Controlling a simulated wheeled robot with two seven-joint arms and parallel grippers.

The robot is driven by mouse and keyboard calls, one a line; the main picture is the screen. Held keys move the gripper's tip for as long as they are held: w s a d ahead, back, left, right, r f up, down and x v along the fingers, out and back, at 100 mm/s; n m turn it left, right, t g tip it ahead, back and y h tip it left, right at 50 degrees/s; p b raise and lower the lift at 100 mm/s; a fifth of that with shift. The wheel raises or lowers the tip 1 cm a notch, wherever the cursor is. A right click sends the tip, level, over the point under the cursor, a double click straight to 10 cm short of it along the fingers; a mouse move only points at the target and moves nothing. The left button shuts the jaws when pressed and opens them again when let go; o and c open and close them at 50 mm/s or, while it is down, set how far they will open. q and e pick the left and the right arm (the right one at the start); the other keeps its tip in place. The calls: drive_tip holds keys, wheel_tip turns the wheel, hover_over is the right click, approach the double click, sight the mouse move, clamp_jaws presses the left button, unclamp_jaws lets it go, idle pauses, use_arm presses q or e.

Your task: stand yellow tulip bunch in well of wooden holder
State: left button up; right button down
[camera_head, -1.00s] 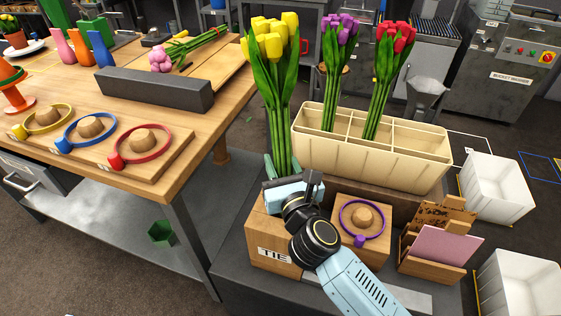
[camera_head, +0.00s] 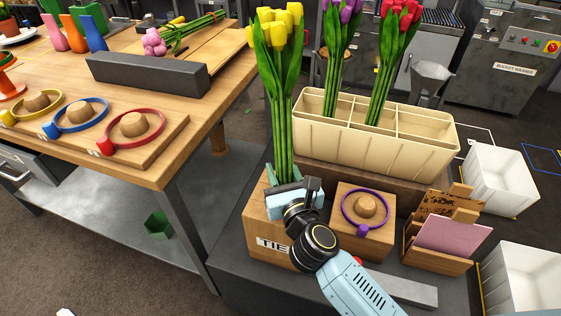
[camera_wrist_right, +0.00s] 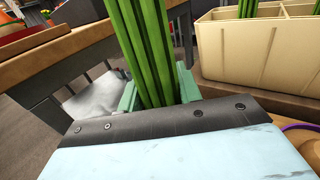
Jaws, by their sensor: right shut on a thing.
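The yellow tulip bunch (camera_head: 283,140) stands upright above the wooden holder labelled TIE (camera_head: 258,222). My right gripper (camera_head: 282,182) is shut on its lower stems, just over the holder's top. In the right wrist view the green stems (camera_wrist_right: 150,50) run up between my greenish fingers (camera_wrist_right: 160,92). The stem ends and the holder's well are hidden by my gripper, so I cannot tell how far the stems reach inside.
A cream planter (camera_head: 370,150) behind holds purple (camera_head: 340,50) and red tulips (camera_head: 385,70). A purple ring on a wooden block (camera_head: 347,230) and a card rack (camera_head: 430,262) sit to the right. The workbench (camera_head: 200,110) is at left.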

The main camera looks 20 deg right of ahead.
use_arm(q)
drive_tip(key=shift+s+r, duration=0.15)
drive_tip(key=shift+r, duration=0.15)
use_arm(e)
drive_tip(key=shift+a+r, duration=0.15)
drive_tip(key=shift+r, duration=0.05)
drive_tip(key=shift+r, duration=0.1)
drive_tip(key=c, duration=0.9)
unclamp_jaws()
drive_tip(key=shift+o, duration=0.5)
drive_tip(key=o, duration=0.6)
drive_tip(key=shift+c, duration=0.2)
drive_tip(key=shift+s, duration=0.15)
